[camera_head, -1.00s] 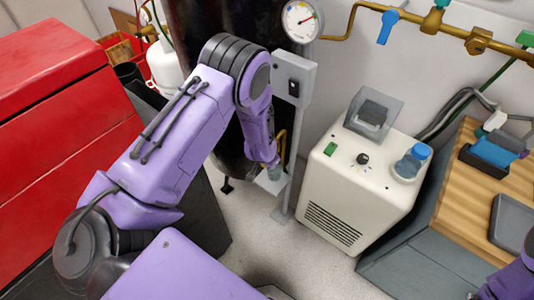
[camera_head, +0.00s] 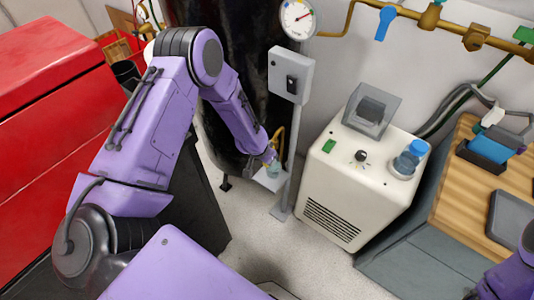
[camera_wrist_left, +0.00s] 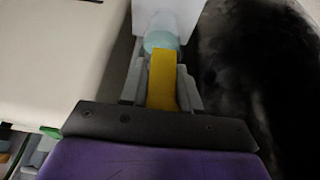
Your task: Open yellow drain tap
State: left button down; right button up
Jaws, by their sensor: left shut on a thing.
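The yellow drain tap handle (camera_wrist_left: 162,80) lies between the two fingers of my left gripper (camera_wrist_left: 160,88) in the left wrist view, and the gripper is shut on it. In the head view my left gripper (camera_head: 272,164) is low beside the black tank (camera_head: 232,70), near a curved yellow pipe (camera_head: 277,138). The tap itself is mostly hidden there. A pale blue-green cup (camera_wrist_left: 161,38) sits just beyond the handle in the left wrist view. My right gripper is out of view.
A grey post with a switch box (camera_head: 291,75) stands right of my left gripper. A white machine (camera_head: 345,185) stands close on the right, with a wooden worktop (camera_head: 460,205) beyond. A red cabinet (camera_head: 60,120) is at left. Grey floor is open in front.

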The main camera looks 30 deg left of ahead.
pick_arm(q)
jog(key=c, duration=0.9)
grip_release()
jog(key=shift+r, duration=0.1)
jog(key=v, duration=1)
jog(key=shift+r+p, duration=0.15)
jog(key=shift+p, duration=0.2)
jog(key=shift+a, duration=0.1)
